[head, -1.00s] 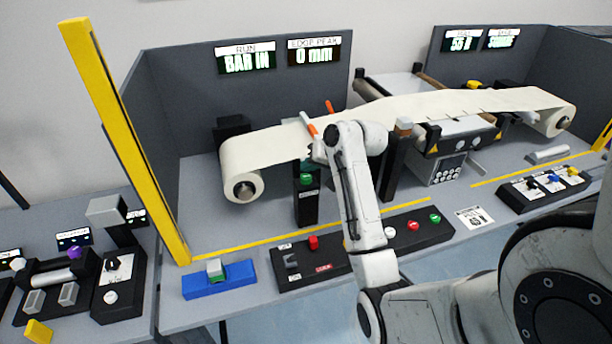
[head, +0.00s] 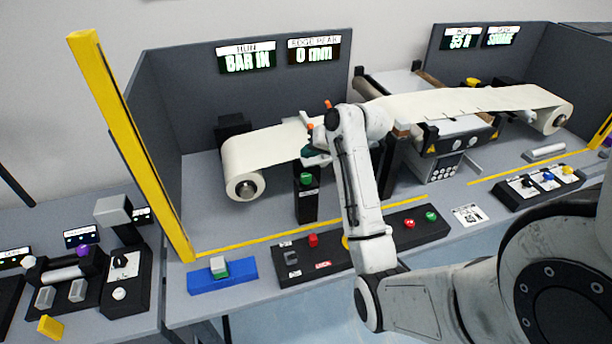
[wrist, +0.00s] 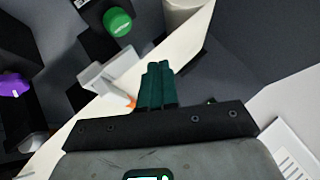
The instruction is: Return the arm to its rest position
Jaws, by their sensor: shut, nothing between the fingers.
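My gripper shows in the wrist view (wrist: 157,85) with its dark green fingers together and nothing between them. In the head view my gripper (head: 312,152) is largely hidden behind my white forearm, above the web machine. It is near the cream web (head: 285,138) that runs from the left roll (head: 243,168) to the right roll (head: 555,118). My arm reaches forward and up from the lower right, over the red and green button panel. The wrist view shows a grey-white part with an orange tip (wrist: 110,72) beside the fingers.
A black post with a green button (head: 306,180) stands just below the gripper. A yellow post (head: 135,150) rises at left. A blue block (head: 222,278) with a green-and-white button and a black button panel (head: 325,262) lie along the front edge. Grey partition walls (head: 185,100) stand behind.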

